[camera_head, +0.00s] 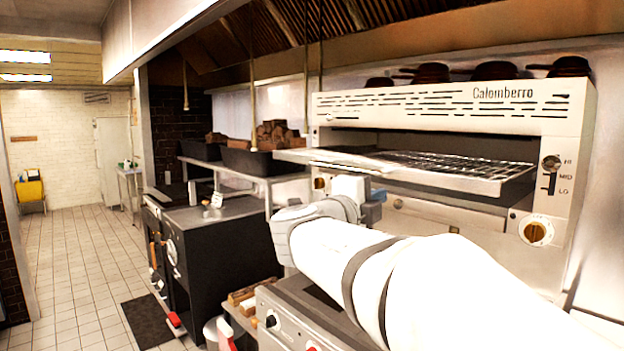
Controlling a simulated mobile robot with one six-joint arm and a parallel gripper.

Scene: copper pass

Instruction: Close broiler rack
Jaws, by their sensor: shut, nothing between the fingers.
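The broiler rack (462,163), a flat metal grid in a light frame, is pulled out of the opening of the white "Calomberro" broiler (420,103). Its front edge runs from the left down to the right and stands well clear of the broiler face. My gripper (376,199) is shut and empty. It is just below the rack's front edge in the picture, left of the middle of the frame. I cannot tell whether it touches the rack. My white arm reaches in from the lower right and hides part of the broiler's lower front.
A brass dial (537,230) and a HI-MID-LO switch (551,174) are on the broiler's right side. Several dark pans (492,70) stand on top. A stove (318,318) is below my arm. A black oven (215,255) stands left; the tiled floor (85,255) is open.

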